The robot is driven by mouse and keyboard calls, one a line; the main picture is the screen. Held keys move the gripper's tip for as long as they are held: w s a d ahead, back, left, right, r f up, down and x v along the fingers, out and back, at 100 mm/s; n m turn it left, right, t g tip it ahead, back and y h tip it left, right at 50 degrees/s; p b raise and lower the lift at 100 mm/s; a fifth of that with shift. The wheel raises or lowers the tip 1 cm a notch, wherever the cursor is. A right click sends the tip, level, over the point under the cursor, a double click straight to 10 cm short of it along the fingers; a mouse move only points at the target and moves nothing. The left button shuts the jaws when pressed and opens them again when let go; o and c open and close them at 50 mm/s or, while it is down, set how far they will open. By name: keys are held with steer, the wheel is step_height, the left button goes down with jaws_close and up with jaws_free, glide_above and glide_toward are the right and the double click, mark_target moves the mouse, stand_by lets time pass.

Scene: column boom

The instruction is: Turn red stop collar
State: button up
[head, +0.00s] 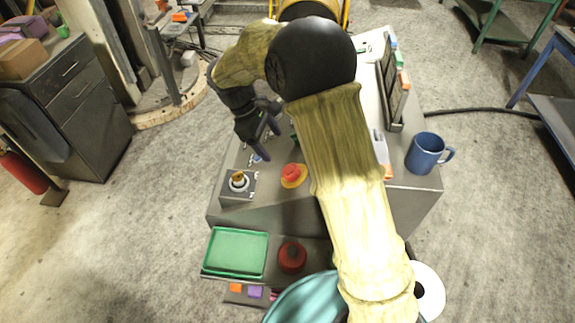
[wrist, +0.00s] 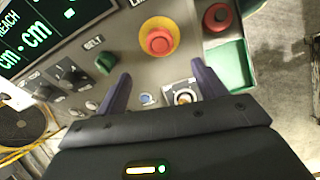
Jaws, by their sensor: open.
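The red stop collar (head: 293,171) is a red round knob on a yellow disc, set on the grey console top (head: 262,215). In the wrist view the red stop collar (wrist: 158,40) shows whole, just beyond my fingertips and roughly centred between them. My gripper (head: 272,143) is open, above the console to the upper left of the collar in the head view. In the wrist view my gripper (wrist: 160,70) has its two dark fingers spread wide with nothing between them. The fingers look apart from the collar. How high they are above it I cannot tell.
A key-like switch (wrist: 183,97) and a blue button (wrist: 147,99) sit close to my fingers. A green belt switch (wrist: 105,62) is near the left finger. A blue mug (head: 424,153) stands at the console's right. A green tray (head: 236,251) and red knob (head: 292,257) are below.

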mark_target(289, 170)
steer(key=p+x, duration=0.2)
steer(key=x, duration=1)
steer(key=c, duration=1)
steer(key=shift+m+b, duration=0.35)
steer(key=shift+m, duration=0.05)
steer(key=shift+f+m+b, duration=0.15)
steer(key=shift+m+b, duration=0.35)
steer(key=shift+b, duration=0.05)
steer(key=m+b, duration=0.3)
steer(key=shift+t, duration=0.3)
steer(key=m+h+b, duration=0.1)
steer(key=m+b, duration=0.2)
steer(key=m, duration=0.1)
steer(key=shift+s+m, duration=0.1)
steer(key=shift+m, duration=0.2)
